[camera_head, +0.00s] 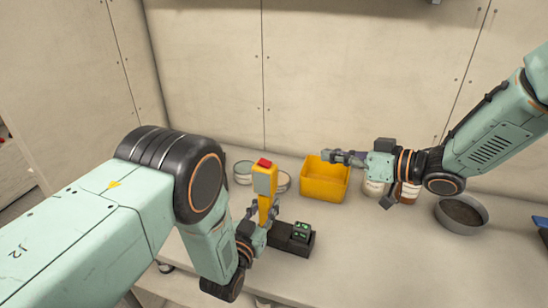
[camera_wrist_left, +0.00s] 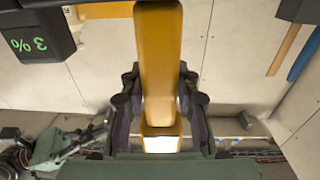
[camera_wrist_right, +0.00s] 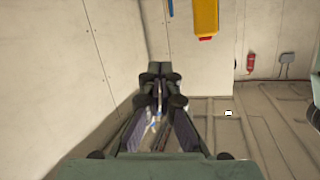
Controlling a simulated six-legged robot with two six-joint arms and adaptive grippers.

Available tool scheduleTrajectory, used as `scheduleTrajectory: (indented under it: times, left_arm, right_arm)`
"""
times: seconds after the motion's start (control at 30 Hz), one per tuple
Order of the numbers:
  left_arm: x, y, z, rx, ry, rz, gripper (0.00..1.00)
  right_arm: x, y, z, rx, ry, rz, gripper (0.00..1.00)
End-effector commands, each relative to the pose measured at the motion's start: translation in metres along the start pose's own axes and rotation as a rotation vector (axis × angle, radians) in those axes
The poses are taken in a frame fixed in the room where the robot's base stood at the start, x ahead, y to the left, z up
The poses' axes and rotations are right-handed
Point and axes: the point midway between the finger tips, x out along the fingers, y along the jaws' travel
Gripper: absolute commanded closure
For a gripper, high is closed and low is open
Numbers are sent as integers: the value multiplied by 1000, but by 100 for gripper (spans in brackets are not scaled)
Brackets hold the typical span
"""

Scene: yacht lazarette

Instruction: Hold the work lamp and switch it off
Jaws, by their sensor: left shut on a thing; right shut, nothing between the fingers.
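The work lamp (camera_head: 264,206) is yellow, with a grey panel on its upper front and a red button (camera_head: 263,162) on top. It stands roughly upright in my left gripper (camera_head: 258,222), which is shut on its handle. In the left wrist view the yellow body (camera_wrist_left: 160,60) runs between the fingers (camera_wrist_left: 160,100), with a bright white patch (camera_wrist_left: 160,144) low on it. My right gripper (camera_head: 342,157) is shut and empty, right of the lamp and apart from it. The right wrist view shows its closed fingers (camera_wrist_right: 158,88) and the lamp's red-tipped yellow end (camera_wrist_right: 205,18).
A black unit (camera_head: 291,238) with green displays sits on the counter just right of the lamp. A yellow bin (camera_head: 325,182) stands behind, near my right gripper. Jars and a round grey bowl (camera_head: 461,213) are further right. The front right counter is clear.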

Motion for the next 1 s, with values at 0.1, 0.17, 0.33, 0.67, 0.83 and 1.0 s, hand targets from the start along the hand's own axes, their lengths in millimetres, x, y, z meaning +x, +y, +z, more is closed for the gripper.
scheduleTrajectory:
  times: [0.1, 0.17, 0.33, 0.67, 0.83, 1.0]
  left_arm:
    - [0, 0, -1, 0, 2, 1, 100]
    - [0, 0, -1, 0, 2, 1, 100]
    - [0, 0, -1, 0, 3, 0, 100]
    - [0, 0, -1, 0, 3, 1, 100]
    - [0, 0, -1, 0, 3, 1, 100]
    - [0, 0, -1, 0, 3, 1, 100]
  right_arm:
    - [-3, -34, -11, -98, 68, -142, 100]
    - [-5, -45, -17, -135, 100, -191, 100]
    - [-10, -58, -29, -197, 170, -247, 100]
    - [-10, -58, -30, -215, 175, -245, 100]
    - [-4, -60, -30, -216, 172, -246, 100]
    - [17, -66, -32, -216, 169, -249, 100]
